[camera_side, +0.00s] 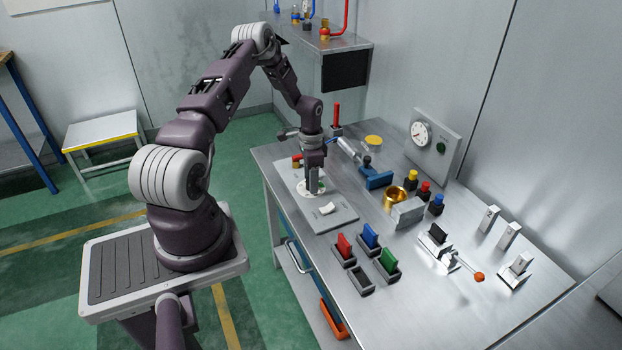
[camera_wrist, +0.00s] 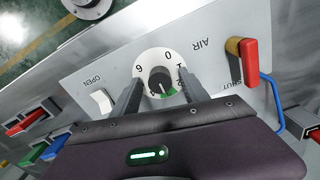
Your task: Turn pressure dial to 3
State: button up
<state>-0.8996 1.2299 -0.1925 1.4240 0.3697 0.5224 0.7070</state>
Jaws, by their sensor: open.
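The pressure dial (camera_wrist: 146,61) is a white round face on a light grey panel (camera_wrist: 200,28), with a dark knob (camera_wrist: 160,78) at its centre. The figures 6 and 0 show on its upper rim; other figures are partly hidden by my right finger. A green patch shows at the knob's lower right; I cannot read the setting. My gripper (camera_wrist: 160,92) is open, with one finger on each side of the knob; contact cannot be told. In the side view my gripper (camera_side: 314,190) points down over the dial (camera_side: 303,188), covering much of it.
A white rocker switch (camera_wrist: 102,100) sits left of the dial in the wrist view. A red and yellow lever (camera_wrist: 248,62) and a blue hose (camera_wrist: 273,100) stand to the right. Coloured blocks in holders (camera_side: 345,245) and a brass cup (camera_side: 395,197) are elsewhere on the bench.

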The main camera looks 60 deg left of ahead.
notch_tip(320, 180, up, 7)
jog(key=shift+r, duration=0.1)
dwell(0.3)
jog(key=s+d+r+t+y, duration=0.1)
jog(key=d+r, duration=0.8)
jog(key=r, duration=0.4)
jog(key=d+r+t+y, duration=0.1)
jog(key=d+r, duration=0.8)
jog(key=r, duration=0.4)
jog(key=s+d+r+n+t+h, duration=0.1)
jog(key=s+d+r, duration=0.1)
jog(key=s+d, duration=0.6)
jog(key=s+d+r+n+t+h, duration=0.1)
jog(key=s+d+r+t, duration=0.1)
jog(key=s+d, duration=0.5)
jog(key=s+r, duration=0.1)
jog(key=s, duration=0.3)
jog(key=shift+s+d+r+t, duration=0.2)
jog(key=shift+d+t, duration=0.1)
jog(key=shift+d, duration=0.05)
